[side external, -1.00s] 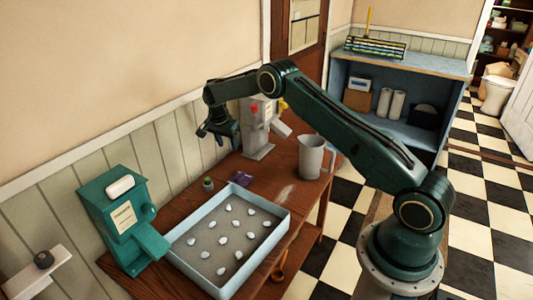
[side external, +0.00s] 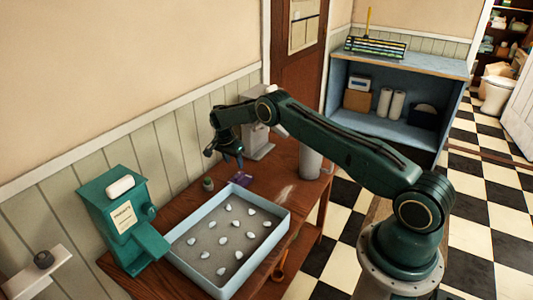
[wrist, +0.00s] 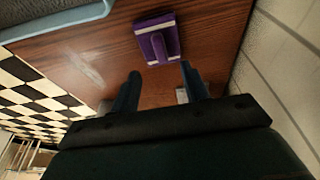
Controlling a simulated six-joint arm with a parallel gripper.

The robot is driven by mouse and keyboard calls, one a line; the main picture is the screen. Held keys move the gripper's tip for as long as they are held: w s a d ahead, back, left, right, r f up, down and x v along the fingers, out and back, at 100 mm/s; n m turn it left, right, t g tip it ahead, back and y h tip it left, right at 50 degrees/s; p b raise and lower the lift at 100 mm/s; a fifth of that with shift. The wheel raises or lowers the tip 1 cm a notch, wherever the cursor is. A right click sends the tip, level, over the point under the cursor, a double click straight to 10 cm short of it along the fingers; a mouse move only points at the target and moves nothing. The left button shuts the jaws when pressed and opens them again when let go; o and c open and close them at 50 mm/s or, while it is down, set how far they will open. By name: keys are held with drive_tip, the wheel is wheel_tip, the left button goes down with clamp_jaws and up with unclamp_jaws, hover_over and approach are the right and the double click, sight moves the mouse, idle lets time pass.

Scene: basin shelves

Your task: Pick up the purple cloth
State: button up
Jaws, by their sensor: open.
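The purple cloth (side external: 240,180) lies on the wooden table, just behind the far corner of the tray. In the wrist view the cloth (wrist: 156,39) looks folded, with pale stripes along it, flat on the wood. My gripper (side external: 227,162) is above the table, a little up and left of the cloth in the side view. In the wrist view my gripper (wrist: 160,80) has its two fingers spread apart, with nothing between them. The cloth lies beyond the fingertips, apart from them.
A light blue tray (side external: 281,222) with several white pieces stands in front of the cloth. A small green item (side external: 208,184) is to the left. A grey dispenser (side external: 258,140) and a grey pitcher (side external: 310,160) stand behind. A teal dispenser (side external: 125,225) is at the left; the wall is close.

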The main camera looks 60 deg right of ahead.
sight(240, 175)
drive_tip(key=shift+x, duration=1.9)
drive_tip(key=shift+d+x, duration=0.15)
drive_tip(key=shift+x, duration=1.1)
drive_tip(key=shift+d+x, duration=0.15)
drive_tip(key=shift+x, duration=1.15)
drive_tip(key=shift+r, duration=0.1)
clamp_jaws()
